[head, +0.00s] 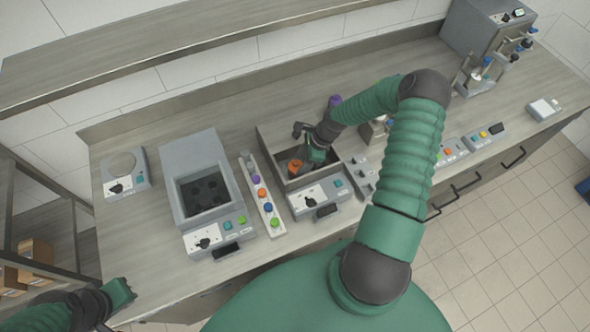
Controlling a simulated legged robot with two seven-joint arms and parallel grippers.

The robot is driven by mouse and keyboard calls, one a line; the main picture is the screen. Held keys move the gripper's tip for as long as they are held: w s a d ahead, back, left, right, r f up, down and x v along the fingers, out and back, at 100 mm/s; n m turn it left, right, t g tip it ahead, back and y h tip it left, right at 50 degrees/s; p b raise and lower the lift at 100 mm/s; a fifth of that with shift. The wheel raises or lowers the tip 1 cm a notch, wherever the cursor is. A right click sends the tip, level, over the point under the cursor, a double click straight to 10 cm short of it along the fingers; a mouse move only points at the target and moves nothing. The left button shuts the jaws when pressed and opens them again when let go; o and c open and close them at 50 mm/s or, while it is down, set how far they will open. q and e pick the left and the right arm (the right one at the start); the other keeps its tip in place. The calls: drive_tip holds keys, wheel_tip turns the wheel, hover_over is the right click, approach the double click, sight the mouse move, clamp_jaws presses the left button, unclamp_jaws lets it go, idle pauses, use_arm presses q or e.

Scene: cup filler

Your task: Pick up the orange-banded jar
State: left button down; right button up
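My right gripper (306,160) reaches down into this box, just right of the orange piece. I cannot tell whether its fingers touch it or how far apart they are. My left gripper (118,298) is low at the bottom left, far from the box, and its fingers are too unclear to read.
A narrow rack (262,200) with several coloured knobs or caps stands left of the box. A grey machine (205,185) with a dark well is farther left, beside a small scale (123,170). A purple item (335,101) is behind my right arm. A shelf (160,50) overhangs the back.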

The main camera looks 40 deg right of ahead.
sight(296, 169)
drive_tip(key=p+x, duration=0.2)
drive_tip(key=x, duration=0.2)
drive_tip(key=shift+a+f, duration=0.15)
drive_tip(key=shift+f, duration=0.05)
drive_tip(key=shift+w+f, duration=0.15)
drive_tip(key=shift+f, duration=0.05)
drive_tip(key=shift+r, duration=0.1)
drive_tip(key=c, duration=1)
clamp_jaws()
drive_tip(key=shift+r, duration=0.1)
